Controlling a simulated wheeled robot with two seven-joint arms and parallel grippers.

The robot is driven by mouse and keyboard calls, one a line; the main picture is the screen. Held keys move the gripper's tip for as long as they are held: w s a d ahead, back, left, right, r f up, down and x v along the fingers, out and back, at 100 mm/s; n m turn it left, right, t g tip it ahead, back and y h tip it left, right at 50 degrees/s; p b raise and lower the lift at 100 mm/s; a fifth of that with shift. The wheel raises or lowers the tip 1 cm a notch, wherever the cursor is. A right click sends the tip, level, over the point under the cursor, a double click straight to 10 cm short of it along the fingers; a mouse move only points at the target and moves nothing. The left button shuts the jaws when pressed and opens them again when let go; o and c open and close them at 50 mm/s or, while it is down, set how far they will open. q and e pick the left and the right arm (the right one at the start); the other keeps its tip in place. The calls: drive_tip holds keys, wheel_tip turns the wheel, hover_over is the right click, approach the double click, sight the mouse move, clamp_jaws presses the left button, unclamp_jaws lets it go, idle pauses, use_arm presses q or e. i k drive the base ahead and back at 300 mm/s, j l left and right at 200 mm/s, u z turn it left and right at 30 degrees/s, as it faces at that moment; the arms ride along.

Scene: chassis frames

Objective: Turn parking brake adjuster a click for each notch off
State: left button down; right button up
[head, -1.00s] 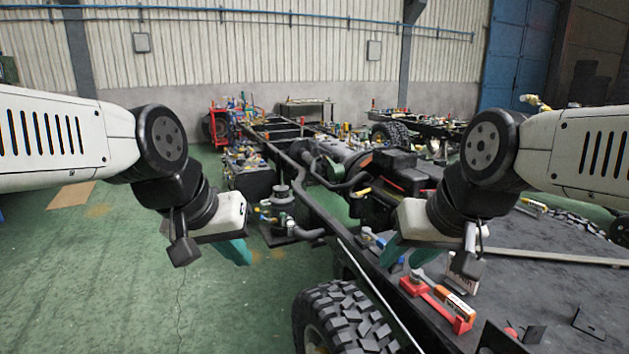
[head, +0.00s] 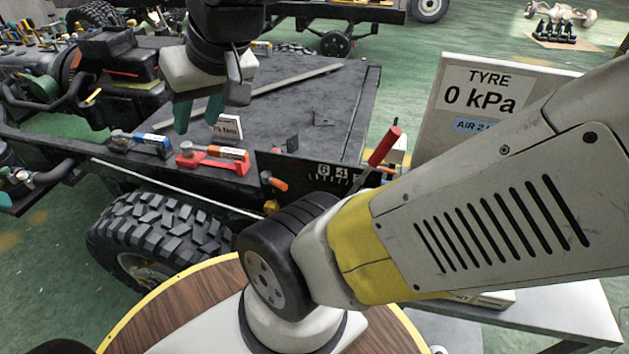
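A lever with a red grip (head: 385,147) leans up to the right at the frame's near corner. Beside it a dark plate (head: 322,172) carries white digits and tick marks, partly hidden by my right arm. A small orange-handled part (head: 275,182) sticks out of the frame's side above the tyre. I cannot tell for sure which part is the parking brake adjuster. My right gripper (head: 199,112) hangs above the deck, behind the red holder and apart from the lever. Its two teal fingers are spread with nothing visible between them. My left gripper is out of view.
A red holder with an orange-labelled block (head: 214,157) and a blue-and-grey one (head: 142,142) lie on the deck edge. A small white card (head: 227,128) stands behind. A tyre (head: 160,235) is below. A sign reading "TYRE 0 kPa" (head: 480,92) stands right. The dark deck (head: 300,110) is mostly bare.

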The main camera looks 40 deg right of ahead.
sight(270, 206)
drive_tip(key=z, duration=1.6)
